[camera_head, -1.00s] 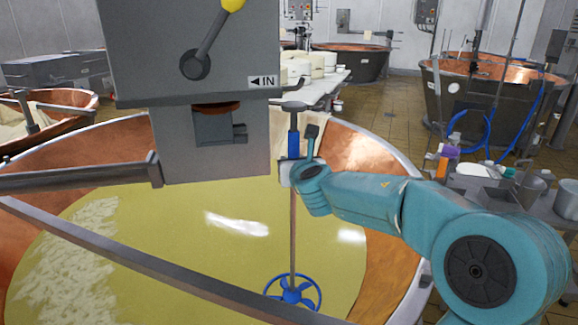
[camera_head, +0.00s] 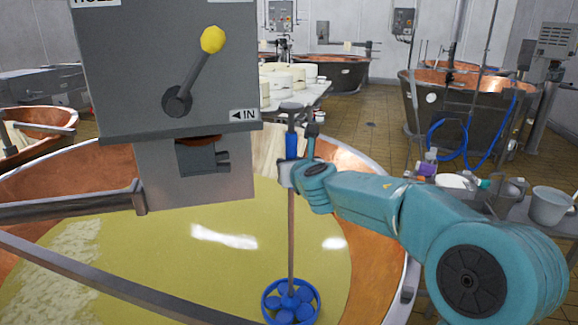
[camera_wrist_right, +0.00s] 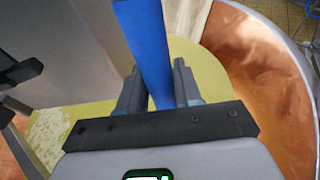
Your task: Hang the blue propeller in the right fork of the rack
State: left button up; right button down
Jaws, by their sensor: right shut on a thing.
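The blue propeller (camera_head: 291,302) hangs at the bottom of a long brown shaft (camera_head: 291,230) over the yellow liquid, near the vat's right side. The shaft has a blue grip (camera_head: 292,146) and a grey cap at its top. My right gripper (camera_head: 287,173) is shut on the shaft at the blue grip's lower part and holds it about upright. In the right wrist view the blue grip (camera_wrist_right: 143,45) stands between the two fingers (camera_wrist_right: 158,88). I cannot make out the rack's forks for certain. My left gripper is not in view.
A copper vat (camera_head: 375,215) of yellow liquid fills the foreground. A grey machine box (camera_head: 165,75) with a yellow-knobbed lever hangs over it, left of the shaft. A grey bar (camera_head: 90,277) crosses the front left. A table with containers (camera_head: 552,205) stands at right.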

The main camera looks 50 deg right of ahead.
jog(key=shift+r, duration=0.15)
jog(key=s+d+r+p, duration=0.1)
jog(key=s+r+p, duration=0.2)
jog(key=r+p, duration=0.5)
notch_tip(320, 180, up, 2)
jog(key=shift+s+d, duration=0.15)
jog(key=shift+s, duration=0.15)
jog(key=shift+w, duration=0.1)
